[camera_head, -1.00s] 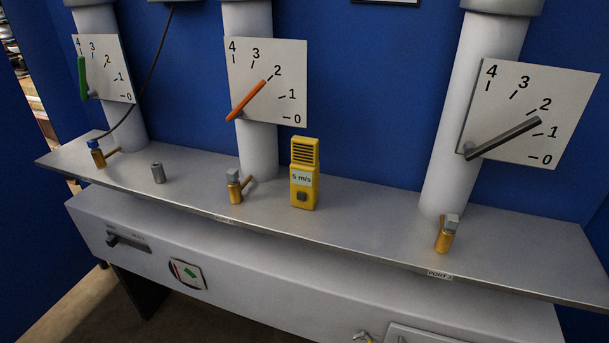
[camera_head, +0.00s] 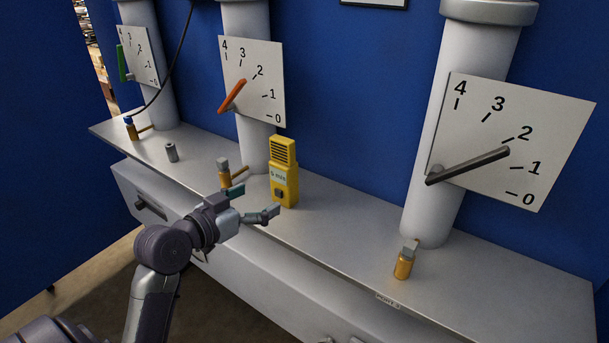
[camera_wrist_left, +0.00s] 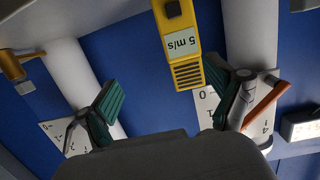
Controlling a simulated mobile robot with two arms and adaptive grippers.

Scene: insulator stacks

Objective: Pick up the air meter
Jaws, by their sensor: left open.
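The air meter (camera_head: 284,172) is a yellow upright box with black slots at its top and a "5 m/s" label. It stands on the grey shelf (camera_head: 330,215) in front of the blue wall. My left gripper (camera_head: 252,203) is open and empty, just in front and to the left of the meter in the head view. In the left wrist view the air meter (camera_wrist_left: 182,48) appears upside down, beyond and between the spread green-padded fingers (camera_wrist_left: 163,96), nearer the right one. No finger visibly holds it. My right gripper is not in view.
A brass valve (camera_head: 224,174) stands left of the meter, close to my left gripper. A small grey cylinder (camera_head: 171,152) stands farther left, and another brass valve (camera_head: 403,263) to the right. White pipes with gauge boards (camera_head: 252,82) rise behind.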

